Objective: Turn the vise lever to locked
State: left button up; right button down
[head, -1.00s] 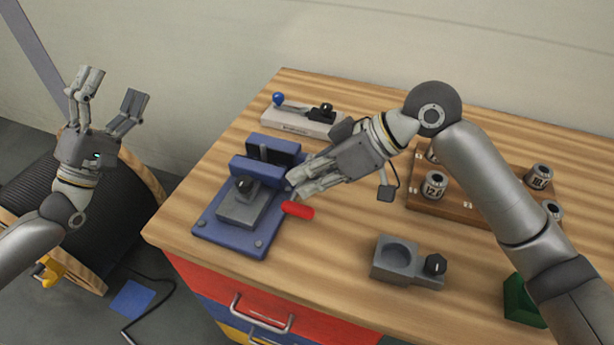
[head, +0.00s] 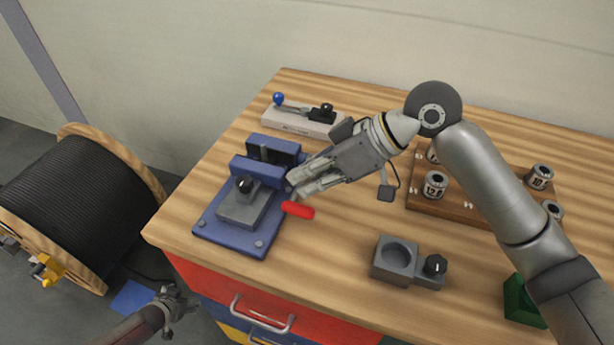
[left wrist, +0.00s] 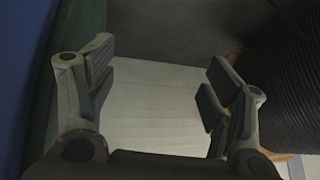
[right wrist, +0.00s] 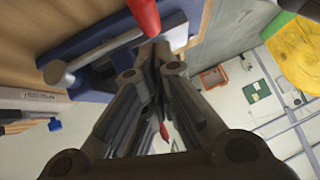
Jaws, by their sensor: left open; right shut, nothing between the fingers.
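The blue vise (head: 229,236) stands at the table's left end, with blue jaws and a grey block with a black knob (head: 243,184). Its red lever handle (head: 298,210) sticks out at the vise's right side. The handle also shows at the top of the right wrist view (right wrist: 145,14). My right gripper (head: 296,186) is shut and empty, its fingertips just above and beside the red handle; I cannot tell whether they touch it. In the right wrist view its fingers (right wrist: 150,60) are together. My left gripper (head: 177,300) is open and empty, low beside the table; its fingers (left wrist: 155,82) are spread.
A grey fixture with a blue-knobbed lever (head: 300,122) lies behind the vise. A wooden rack (head: 455,201) with marked cylinders is at the right. A grey block with a round recess (head: 394,270) is at the front. A cable reel (head: 75,205) stands left of the table.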

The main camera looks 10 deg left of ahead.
pick_arm(q)
jog(key=s+d+f+m+g, duration=0.2)
jog(key=s+d+f, duration=0.3)
jog(key=s, duration=0.5)
jog(key=s+d+f+m+g, duration=0.1)
jog(key=s+d+f+g, duration=0.1)
jog(key=s+d+f, duration=0.5)
pick_arm(e)
jog(key=shift+s+f+p, duration=0.1)
jog(key=shift+s+p, duration=0.05)
jog(key=shift+p, duration=0.55)
jog(key=shift+f, duration=0.1)
pick_arm(q)
jog(key=s+d+g, duration=0.1)
jog(key=s+d, duration=0.3)
jog(key=s, duration=0.3)
jog(key=s+d+n+h, duration=0.1)
jog(key=s+d, duration=0.3)
jog(key=s, duration=0.3)
jog(key=shift+d+f+n+g, duration=0.15)
jog(key=shift+d+n+g, duration=0.15)
jog(key=shift+d+g, duration=0.1)
